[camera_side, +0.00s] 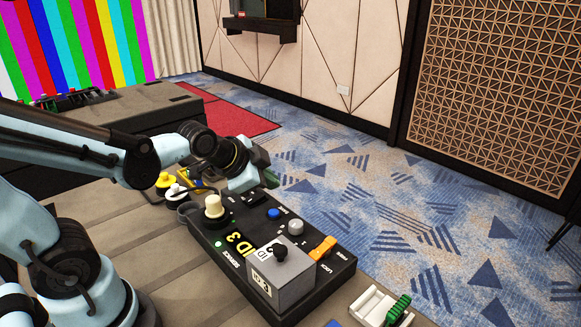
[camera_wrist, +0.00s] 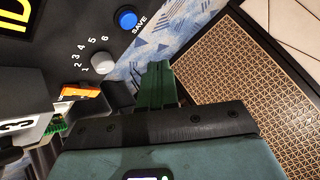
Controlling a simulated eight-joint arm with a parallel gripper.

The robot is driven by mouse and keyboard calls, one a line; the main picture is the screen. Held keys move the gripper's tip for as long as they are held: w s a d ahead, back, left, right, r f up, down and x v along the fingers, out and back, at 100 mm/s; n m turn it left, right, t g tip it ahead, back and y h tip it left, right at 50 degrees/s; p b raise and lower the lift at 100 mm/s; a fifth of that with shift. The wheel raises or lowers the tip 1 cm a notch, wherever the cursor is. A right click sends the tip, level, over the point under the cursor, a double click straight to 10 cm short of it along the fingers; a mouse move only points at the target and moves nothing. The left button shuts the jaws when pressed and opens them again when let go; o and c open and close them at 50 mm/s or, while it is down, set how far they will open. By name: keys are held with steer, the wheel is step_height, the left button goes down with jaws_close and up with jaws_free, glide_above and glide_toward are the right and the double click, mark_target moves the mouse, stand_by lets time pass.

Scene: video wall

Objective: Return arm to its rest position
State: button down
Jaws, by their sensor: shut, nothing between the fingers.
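My arm reaches in from the left in the side view, and my gripper (camera_side: 270,178) hangs over the far end of a black control panel (camera_side: 205,245). In the wrist view the green fingers of my gripper (camera_wrist: 158,85) are together with nothing between them. They are seen against the blue carpet just past the panel's edge. The panel bears a cream knob (camera_side: 213,207), a blue button (camera_side: 274,214), a grey dial (camera_side: 295,228) and an orange switch (camera_side: 322,249). The blue button, marked SAVE, also shows in the wrist view (camera_wrist: 126,19).
A grey box (camera_side: 283,280) with a black knob stands on the panel's near end. A white holder (camera_side: 375,304) with a green piece (camera_side: 398,310) lies at the lower right. A yellow knob (camera_side: 165,181) is close under my arm. Open carpet (camera_side: 400,215) lies to the right.

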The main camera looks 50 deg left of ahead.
steer(key=s+d+r+n+g, duration=0.1)
steer(key=s+d+n, duration=0.1)
steer(key=s+n, duration=0.4)
steer(key=shift+s+d+n+g+h, duration=0.35)
steer(key=shift+d+n+g+h, duration=0.05)
steer(key=shift+n, duration=0.1)
stand_by(0.4)
